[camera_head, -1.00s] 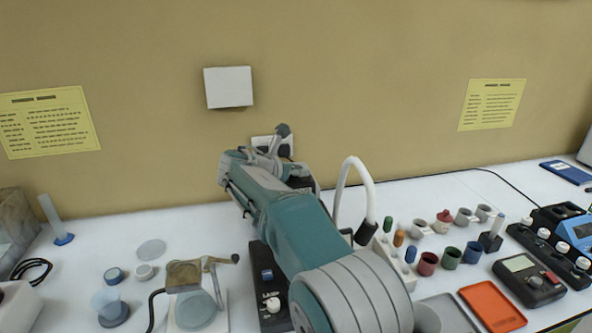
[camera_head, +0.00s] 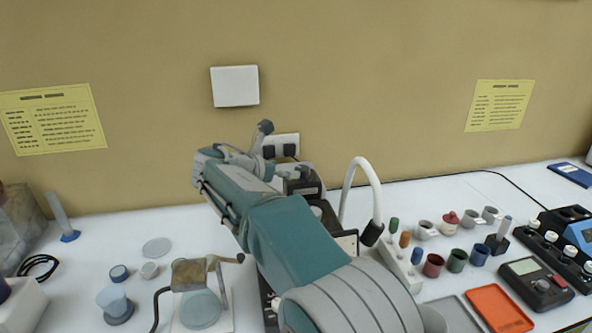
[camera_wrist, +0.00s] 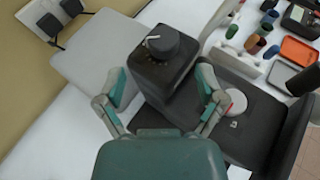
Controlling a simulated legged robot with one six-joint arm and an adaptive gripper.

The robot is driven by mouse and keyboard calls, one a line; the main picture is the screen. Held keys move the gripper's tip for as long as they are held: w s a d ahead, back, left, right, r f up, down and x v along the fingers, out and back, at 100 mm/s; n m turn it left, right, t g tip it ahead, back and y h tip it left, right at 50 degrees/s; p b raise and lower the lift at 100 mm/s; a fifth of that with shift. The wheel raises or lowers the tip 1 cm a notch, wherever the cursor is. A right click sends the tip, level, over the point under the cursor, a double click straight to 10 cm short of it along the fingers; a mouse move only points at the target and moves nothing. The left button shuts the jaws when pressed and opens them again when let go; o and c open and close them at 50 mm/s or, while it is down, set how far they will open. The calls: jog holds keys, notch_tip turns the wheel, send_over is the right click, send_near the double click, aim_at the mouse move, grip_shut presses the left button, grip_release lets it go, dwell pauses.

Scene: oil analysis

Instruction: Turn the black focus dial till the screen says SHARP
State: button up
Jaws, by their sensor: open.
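The black focus dial (camera_wrist: 164,41), a round knob with a white mark, sits on top of a dark block in the wrist view. My gripper (camera_wrist: 163,80) is open, one finger on each side of that dark block, with the dial beyond the fingertips. I cannot tell whether the fingers touch the block. In the head view my arm hides most of the instrument; a dark part of it (camera_head: 303,187) shows beside the arm. No readable screen text shows in either view.
A white knob (camera_wrist: 235,101) sits on the dark base near my right finger. A white curved lamp (camera_head: 362,170) stands right of my arm. Several cups, an orange tray (camera_head: 497,308) and a meter (camera_head: 537,283) lie farther right. A cranked device (camera_head: 201,290) stands left. Wall sockets (camera_head: 281,146) are behind.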

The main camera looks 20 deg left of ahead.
aim_at(374, 191)
jog(key=v, duration=0.5)
jog(key=shift+a, duration=0.1)
jog(key=d+m+g, duration=0.1)
jog(key=d+m, duration=0.2)
jog(key=d, duration=0.4)
jog(key=s+d+r+m+g, duration=0.1)
jog(key=d+m, duration=0.2)
jog(key=d, duration=0.4)
jog(key=d+m+g, duration=0.2)
jog(key=d+m, duration=0.1)
jog(key=d, duration=0.4)
jog(key=shift+s+d+r, duration=0.15)
jog(key=shift+s, duration=0.05)
jog(key=s+d+f+m+g+y, duration=0.1)
jog(key=s+d+f+m+g, duration=0.1)
jog(key=s+d+m, duration=0.5)
jog(key=s+d+f+m+g+y, duration=0.1)
jog(key=s+d+f+m+y, duration=0.1)
jog(key=s+d+m, duration=0.6)
jog(key=s+d+f+m+y, duration=0.2)
jog(key=s+d+f+m, duration=0.4)
jog(key=s, duration=0.4)
jog(key=shift+s+f+m, duration=0.35)
jog(key=shift+f+m, duration=0.35)
jog(key=shift+m, duration=0.1)
